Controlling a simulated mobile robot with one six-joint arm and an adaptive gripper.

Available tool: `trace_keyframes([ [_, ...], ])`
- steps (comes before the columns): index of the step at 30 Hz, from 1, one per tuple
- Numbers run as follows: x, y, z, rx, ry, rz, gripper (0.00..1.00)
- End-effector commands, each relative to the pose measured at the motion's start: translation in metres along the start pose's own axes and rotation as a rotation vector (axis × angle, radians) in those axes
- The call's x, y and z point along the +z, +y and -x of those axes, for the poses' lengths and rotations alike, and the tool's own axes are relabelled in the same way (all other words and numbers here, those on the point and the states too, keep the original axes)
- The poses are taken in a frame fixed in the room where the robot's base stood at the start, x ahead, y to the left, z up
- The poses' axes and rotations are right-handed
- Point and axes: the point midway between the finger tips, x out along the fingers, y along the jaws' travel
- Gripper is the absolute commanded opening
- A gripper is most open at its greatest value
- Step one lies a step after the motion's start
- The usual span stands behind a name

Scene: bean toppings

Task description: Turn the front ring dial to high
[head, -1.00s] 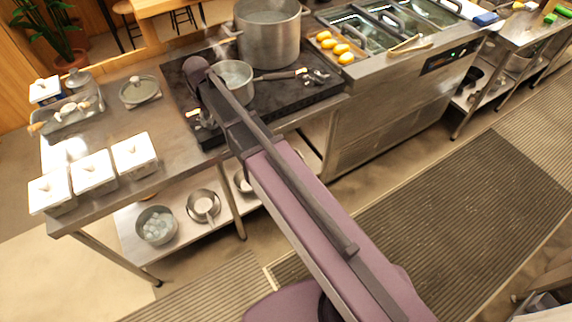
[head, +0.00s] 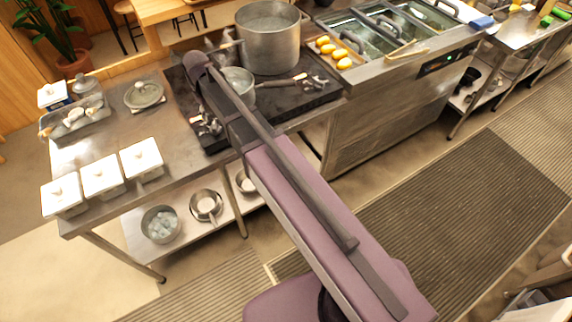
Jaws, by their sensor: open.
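The dark stove top (head: 285,103) is on the steel counter at upper centre, in the head view. Small metal control parts (head: 207,124) sit at its front left, beside my arm. A similar cluster of metal parts (head: 312,82) sits at its right side. They are too small to read any dial setting. A small saucepan (head: 237,80) and a tall stockpot (head: 269,40) stand on the stove. My arm reaches over the stove's left part and partly covers the saucepan.
White lidded boxes (head: 142,160) line the counter's front left. A steel unit with yellow items (head: 341,53) stands right of the stove. Bowls (head: 160,224) sit on the lower shelf.

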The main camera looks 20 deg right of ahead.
Motion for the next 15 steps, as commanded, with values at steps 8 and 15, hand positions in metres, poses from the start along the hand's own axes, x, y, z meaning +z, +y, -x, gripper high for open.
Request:
trace_keyframes([
  [8,0.0,0.0,0.028,0.0,0.0,0.0,0.57],
  [15,0.0,0.0,0.048,0.0,0.0,-0.001,0.57],
])
